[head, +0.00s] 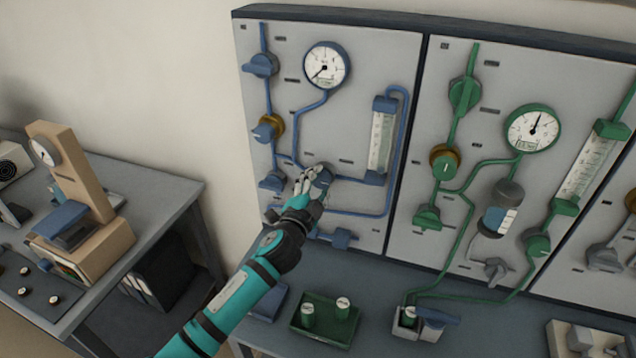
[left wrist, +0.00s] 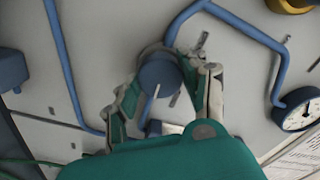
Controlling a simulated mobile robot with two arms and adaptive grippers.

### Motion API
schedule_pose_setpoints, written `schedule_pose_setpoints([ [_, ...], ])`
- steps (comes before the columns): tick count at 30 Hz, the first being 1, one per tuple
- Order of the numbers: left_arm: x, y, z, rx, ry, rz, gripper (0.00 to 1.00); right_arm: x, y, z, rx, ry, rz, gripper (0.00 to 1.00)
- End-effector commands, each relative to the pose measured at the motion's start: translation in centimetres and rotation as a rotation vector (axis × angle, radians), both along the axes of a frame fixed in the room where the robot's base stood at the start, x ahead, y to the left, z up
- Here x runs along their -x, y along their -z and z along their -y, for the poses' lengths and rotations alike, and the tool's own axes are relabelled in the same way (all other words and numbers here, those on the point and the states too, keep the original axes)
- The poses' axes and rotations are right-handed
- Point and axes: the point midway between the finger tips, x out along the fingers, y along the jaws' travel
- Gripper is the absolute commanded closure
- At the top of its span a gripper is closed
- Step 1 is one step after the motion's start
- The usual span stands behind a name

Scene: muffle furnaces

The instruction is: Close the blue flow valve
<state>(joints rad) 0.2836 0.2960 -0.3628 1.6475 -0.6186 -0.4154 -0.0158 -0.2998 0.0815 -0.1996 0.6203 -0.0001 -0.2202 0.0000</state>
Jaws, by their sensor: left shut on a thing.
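The blue flow valve (head: 323,175) is a round blue knob on the blue-piped left panel, below the gauge and left of the flow tube. My left gripper (head: 308,186) reaches up to it from below and is shut on it. In the left wrist view the knob (left wrist: 160,75) sits between the two fingers of my left gripper (left wrist: 168,86), with pale marks on its lower side. The fingers partly hide the knob in the head view. The knob's exact turn angle is hard to read. My right gripper is not in view.
The blue gauge (head: 326,65) and blue flow tube (head: 381,140) are close by on the panel. Other blue valves (head: 269,127) line its left side. A green-piped panel (head: 410,150) stands to the right. A green tray (head: 325,335) lies on the bench below.

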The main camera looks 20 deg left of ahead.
Motion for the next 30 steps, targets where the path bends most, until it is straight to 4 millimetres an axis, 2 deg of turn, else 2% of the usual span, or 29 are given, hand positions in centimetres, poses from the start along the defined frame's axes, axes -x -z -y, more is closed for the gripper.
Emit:
schedule_pose_setpoints([
  [16, 0.01, 0.01, 0.04, -0.027, 0.001, 0.001, 0.88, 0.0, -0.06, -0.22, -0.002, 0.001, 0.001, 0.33],
  [17, 0.01, 0.01, 0.04, -0.027, 0.001, 0.001, 0.53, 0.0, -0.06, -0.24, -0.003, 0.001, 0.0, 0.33],
  [21, 0.01, 0.01, 0.03, -0.026, 0.001, 0.001, 0.35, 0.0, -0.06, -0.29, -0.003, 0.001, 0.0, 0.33],
  [22, 0.01, 0.01, 0.03, -0.026, 0.001, 0.001, 0.32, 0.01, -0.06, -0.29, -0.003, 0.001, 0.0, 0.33],
  [30, 0.09, 0.02, 0.01, -0.024, 0.001, 0.0, 0.32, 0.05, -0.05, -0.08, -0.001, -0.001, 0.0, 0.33],
])
